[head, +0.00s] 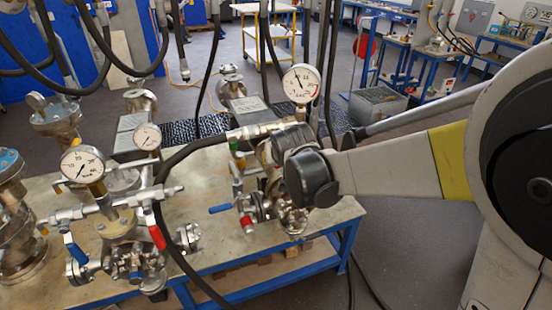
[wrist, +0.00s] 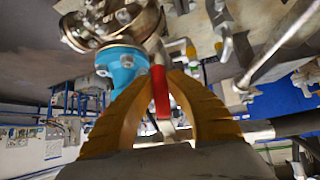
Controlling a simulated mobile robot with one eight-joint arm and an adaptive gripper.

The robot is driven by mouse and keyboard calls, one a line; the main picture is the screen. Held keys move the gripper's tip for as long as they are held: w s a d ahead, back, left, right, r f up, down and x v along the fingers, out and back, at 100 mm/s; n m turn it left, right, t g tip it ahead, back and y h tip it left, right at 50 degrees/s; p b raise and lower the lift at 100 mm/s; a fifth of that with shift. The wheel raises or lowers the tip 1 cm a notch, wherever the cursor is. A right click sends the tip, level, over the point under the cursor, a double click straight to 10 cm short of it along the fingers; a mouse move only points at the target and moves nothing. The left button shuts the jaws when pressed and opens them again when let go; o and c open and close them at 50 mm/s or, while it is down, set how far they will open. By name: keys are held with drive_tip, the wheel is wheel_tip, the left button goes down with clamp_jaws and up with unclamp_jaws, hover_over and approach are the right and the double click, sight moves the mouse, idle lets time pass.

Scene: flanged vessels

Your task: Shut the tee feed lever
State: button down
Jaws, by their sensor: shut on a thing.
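In the wrist view my gripper (wrist: 163,80) has its two yellow fingers closed around a red-sleeved lever (wrist: 160,92), which I take to be the tee feed lever. Its bare metal end shows between the fingers. Just left of the lever is a turquoise flange (wrist: 122,62), below a shiny flanged metal body (wrist: 125,22). In the head view my wrist hides the fingers and the held lever. The flanged vessel with a pressure gauge (head: 301,83) stands there, partly behind my arm. I cannot tell the lever's exact angle to its pipe.
A blue-handled lever (head: 221,208) and a red handle (head: 246,222) sit on fittings left of my wrist. More gauged vessels and valves crowd the left of the bench (head: 215,257). A black hose (head: 161,215) loops across it. Open floor (head: 408,235) lies to the right.

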drive_tip(key=c, duration=1.3)
unclamp_jaws()
drive_tip(key=shift+w+f, duration=0.1)
drive_tip(key=shift+c, duration=0.2)
drive_tip(key=v, duration=1.2)
